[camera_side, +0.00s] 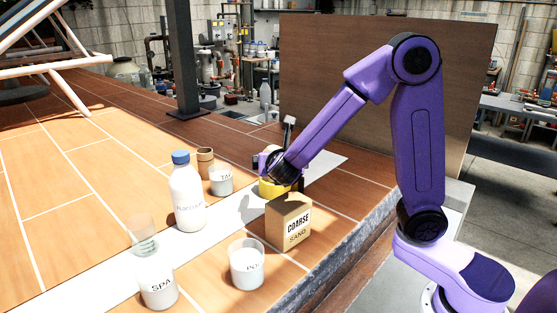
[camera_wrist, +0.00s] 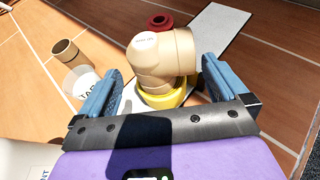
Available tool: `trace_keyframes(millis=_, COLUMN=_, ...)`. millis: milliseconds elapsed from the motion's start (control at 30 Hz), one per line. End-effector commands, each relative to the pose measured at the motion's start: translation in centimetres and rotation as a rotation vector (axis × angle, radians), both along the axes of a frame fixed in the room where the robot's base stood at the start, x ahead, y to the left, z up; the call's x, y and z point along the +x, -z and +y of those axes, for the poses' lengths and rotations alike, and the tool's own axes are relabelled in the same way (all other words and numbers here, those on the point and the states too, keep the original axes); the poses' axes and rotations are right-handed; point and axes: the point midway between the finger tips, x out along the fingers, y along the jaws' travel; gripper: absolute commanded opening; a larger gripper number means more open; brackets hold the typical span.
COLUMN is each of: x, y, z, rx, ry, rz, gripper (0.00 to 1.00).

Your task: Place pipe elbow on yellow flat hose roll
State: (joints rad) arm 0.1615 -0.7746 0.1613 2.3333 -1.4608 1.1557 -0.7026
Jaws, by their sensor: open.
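In the wrist view the tan pipe elbow (camera_wrist: 160,52) sits over the yellow flat hose roll (camera_wrist: 172,99) and appears to rest on it. The elbow hides most of the roll, and one open end faces right. My gripper (camera_wrist: 162,68) is open, with its blue fingers on either side of the elbow's lower part; a gap shows by the fingers. In the side view the yellow roll (camera_side: 272,190) shows below my gripper (camera_side: 272,170), behind the sand box. The elbow is mostly hidden by the gripper there.
The coarse sand box (camera_side: 288,222) stands close in front of the roll. A tan tube (camera_side: 205,163), a TA-labelled tub (camera_side: 221,181), a blue-capped bottle (camera_side: 187,200), a clear cup (camera_side: 142,238) and white tubs (camera_side: 247,265) stand left and front. A red ring (camera_wrist: 160,21) lies beyond the elbow.

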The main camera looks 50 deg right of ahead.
Motion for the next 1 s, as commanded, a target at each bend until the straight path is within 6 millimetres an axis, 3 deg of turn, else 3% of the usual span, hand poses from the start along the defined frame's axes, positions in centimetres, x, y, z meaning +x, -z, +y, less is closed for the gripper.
trace_keyframes(millis=200, x=-2.6, y=-1.5, z=2.7, rx=0.002, ry=-0.004, rz=-0.002, gripper=1.0)
trace_keyframes(millis=433, x=-3.9, y=-2.3, z=3.9, rx=0.001, ry=0.0, rz=0.001, gripper=1.0)
trace_keyframes(millis=833, x=-4.2, y=-2.2, z=3.8, rx=0.007, ry=0.008, rz=0.003, gripper=1.0)
trace_keyframes(millis=1000, x=-6.0, y=-0.8, z=1.8, rx=0.135, ry=0.113, rz=0.032, gripper=1.0)
